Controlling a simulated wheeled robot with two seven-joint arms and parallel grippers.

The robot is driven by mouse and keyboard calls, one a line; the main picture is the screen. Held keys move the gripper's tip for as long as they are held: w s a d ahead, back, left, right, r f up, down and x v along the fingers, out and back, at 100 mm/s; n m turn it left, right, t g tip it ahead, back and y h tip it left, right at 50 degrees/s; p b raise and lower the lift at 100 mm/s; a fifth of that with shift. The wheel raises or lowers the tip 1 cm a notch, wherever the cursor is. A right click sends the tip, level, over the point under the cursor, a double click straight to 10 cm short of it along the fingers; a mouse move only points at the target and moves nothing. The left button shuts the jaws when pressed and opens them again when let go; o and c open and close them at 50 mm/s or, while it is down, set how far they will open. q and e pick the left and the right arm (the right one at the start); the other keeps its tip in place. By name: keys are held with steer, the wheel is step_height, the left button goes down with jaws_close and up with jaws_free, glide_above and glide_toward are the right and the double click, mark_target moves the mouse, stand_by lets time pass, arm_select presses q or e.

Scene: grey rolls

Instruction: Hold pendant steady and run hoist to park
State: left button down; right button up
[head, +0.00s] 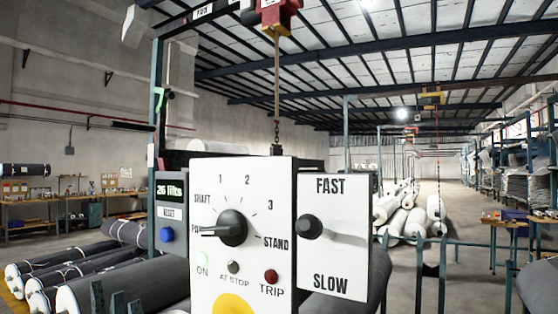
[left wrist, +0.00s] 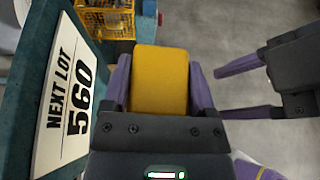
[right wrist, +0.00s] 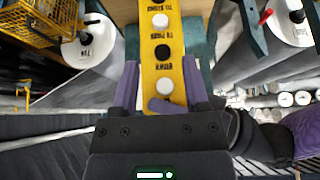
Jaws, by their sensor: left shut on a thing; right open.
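My left gripper (left wrist: 160,95) is shut on the yellow pendant (left wrist: 160,80). In the right wrist view the pendant (right wrist: 162,65) shows white and dark round buttons and upside-down lettering. A purple finger lies across its near end. My right gripper (right wrist: 162,85) is open, its fingers to either side of the pendant in that view; whether they touch it I cannot tell. The left wrist view shows it apart at the right (left wrist: 240,90). In the head view, the white panel (head: 262,180) has a dial (head: 232,228) pointing left at a partly covered label. Neither gripper shows there.
A red hoist body (head: 277,15) hangs above, its line dropping behind the panel. A FAST/SLOW plate (head: 333,260) adjoins the panel. A NEXT LOT 560 sign (left wrist: 68,95) stands left of my left gripper. Dark rolls (head: 120,285) lie at left, pale rolls (head: 400,212) behind.

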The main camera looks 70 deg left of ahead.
jaws_close()
stand_by(1.7)
